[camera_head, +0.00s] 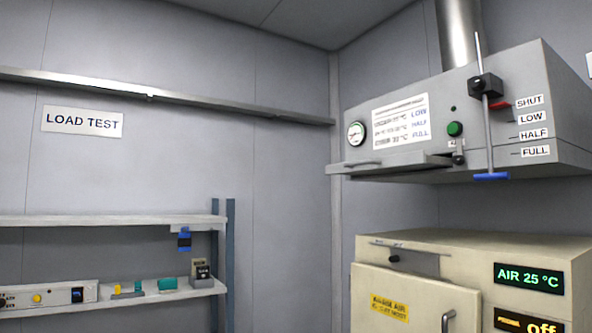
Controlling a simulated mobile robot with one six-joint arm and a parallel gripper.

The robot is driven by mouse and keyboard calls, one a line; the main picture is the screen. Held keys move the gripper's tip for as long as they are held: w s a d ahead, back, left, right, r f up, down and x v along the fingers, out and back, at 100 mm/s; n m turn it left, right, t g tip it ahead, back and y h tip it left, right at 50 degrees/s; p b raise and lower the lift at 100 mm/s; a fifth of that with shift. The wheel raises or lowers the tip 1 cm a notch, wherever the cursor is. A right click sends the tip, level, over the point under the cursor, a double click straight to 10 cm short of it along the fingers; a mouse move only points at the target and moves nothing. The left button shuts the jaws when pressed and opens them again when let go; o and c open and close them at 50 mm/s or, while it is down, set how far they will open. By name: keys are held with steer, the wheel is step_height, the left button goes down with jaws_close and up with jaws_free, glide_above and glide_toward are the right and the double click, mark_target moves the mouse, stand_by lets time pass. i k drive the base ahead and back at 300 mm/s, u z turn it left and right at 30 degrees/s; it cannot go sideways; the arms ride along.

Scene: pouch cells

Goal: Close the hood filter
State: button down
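The grey hood (400,135) hangs on the right wall side, with a metal duct above it. A flat grey panel with a small handle, which looks like the hood filter (390,164), sticks out at the hood's lower front edge. A small dark knob or latch (459,156) sits at the panel's right end. My gripper is not in view.
A vertical rod with a blue handle (491,177) hangs at the hood's front; its red pointer is by the SHUT label. Below stands a cream oven (400,285), its door apparently closed, its display reading AIR 25 °C. Shelves (110,220) with small items are at left.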

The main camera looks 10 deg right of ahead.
mark_target(416, 161)
steer(key=u, duration=0.05)
steer(key=i, duration=0.9)
steer(key=z, duration=0.5)
